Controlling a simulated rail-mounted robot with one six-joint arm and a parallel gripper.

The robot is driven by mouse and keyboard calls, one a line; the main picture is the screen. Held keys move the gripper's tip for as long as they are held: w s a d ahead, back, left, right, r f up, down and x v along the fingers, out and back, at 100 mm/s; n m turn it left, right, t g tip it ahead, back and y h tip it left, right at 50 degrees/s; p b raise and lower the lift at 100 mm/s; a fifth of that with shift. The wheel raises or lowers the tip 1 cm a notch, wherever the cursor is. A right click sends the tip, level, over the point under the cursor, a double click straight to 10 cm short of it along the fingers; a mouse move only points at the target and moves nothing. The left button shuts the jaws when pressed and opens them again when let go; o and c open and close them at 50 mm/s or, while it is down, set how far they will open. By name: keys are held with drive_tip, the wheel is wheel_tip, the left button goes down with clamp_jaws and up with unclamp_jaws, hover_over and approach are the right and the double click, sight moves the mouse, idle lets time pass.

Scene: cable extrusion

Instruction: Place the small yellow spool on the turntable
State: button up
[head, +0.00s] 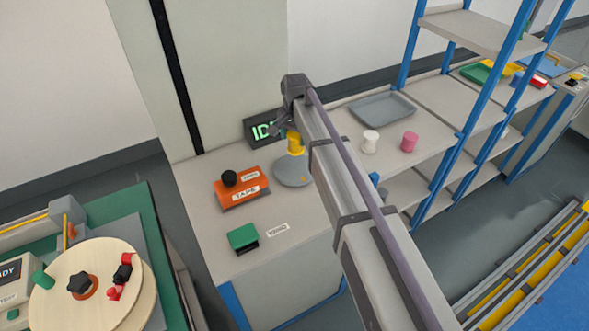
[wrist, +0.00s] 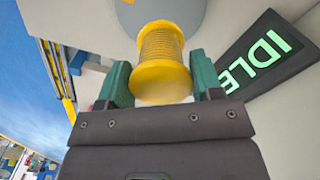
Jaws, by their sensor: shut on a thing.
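The small yellow spool (head: 295,143) is held upright between the green fingers of my gripper (wrist: 160,84). In the wrist view the spool (wrist: 160,50) fills the space between the fingers, its wound side and near flange showing. In the head view my gripper (head: 287,132) is partly hidden behind my arm. The turntable is a round grey disc (head: 291,174) on the bench, with a small yellow mark. The spool appears over its far part; the grey disc (wrist: 198,10) also shows behind the spool in the wrist view. I cannot tell whether spool and disc touch.
A display reading IDLE (wrist: 262,55) stands close beside my gripper. An orange box (head: 240,190) with a black knob and a green block (head: 243,237) are on the bench. A grey tray (head: 382,108), a white spool (head: 370,142) and a pink spool (head: 409,142) are on the right.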

sight(295, 134)
wheel_tip(295, 134, down, 9)
drive_tip(key=b, duration=0.6)
drive_tip(key=shift+r+b, duration=0.15)
drive_tip(key=shift+b, duration=0.25)
drive_tip(key=shift+r, duration=0.25)
drive_tip(key=shift+c, duration=0.4)
drive_tip(key=shift+f, duration=0.2)
drive_tip(key=o, duration=1)
drive_tip(key=shift+o, duration=0.2)
drive_tip(key=shift+r, duration=0.1)
wheel_tip(295, 134, up, 13)
drive_tip(key=p, duration=1.2)
drive_tip(key=shift+f+p, duration=0.2)
drive_tip(key=shift+p, duration=0.2)
drive_tip(key=shift+f, duration=0.2)
